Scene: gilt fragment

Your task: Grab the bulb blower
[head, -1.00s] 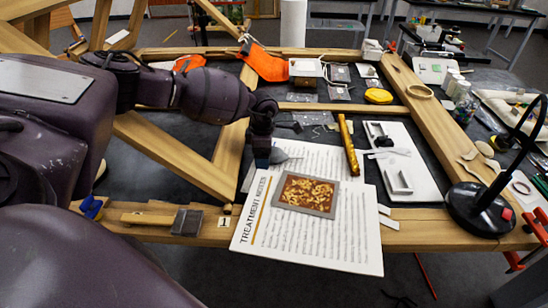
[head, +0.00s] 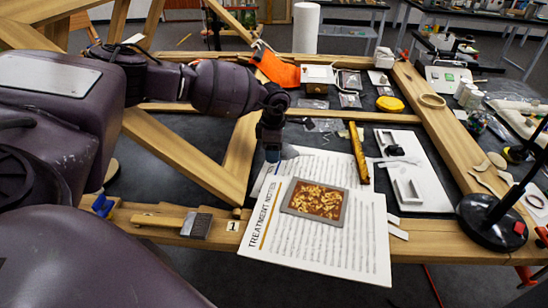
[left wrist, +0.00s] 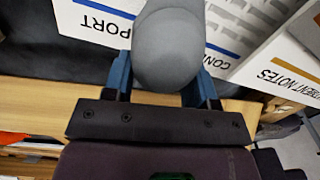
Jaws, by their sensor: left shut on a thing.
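The bulb blower is a grey rounded bulb with a tapered tip (head: 289,152). It shows at the upper left of the treatment notes sheet in the head view. In the left wrist view the grey bulb (left wrist: 168,45) fills the space between the two blue fingers. My left gripper (head: 272,150) is shut on the bulb blower; its fingers hide part of it in the head view. Whether the blower is clear of the surface below is hard to tell. My right gripper is not in view.
A gilt fragment (head: 314,200) lies on the treatment notes sheet (head: 330,250). A black lamp base (head: 490,222) stands at the right on the wooden frame (head: 440,120).

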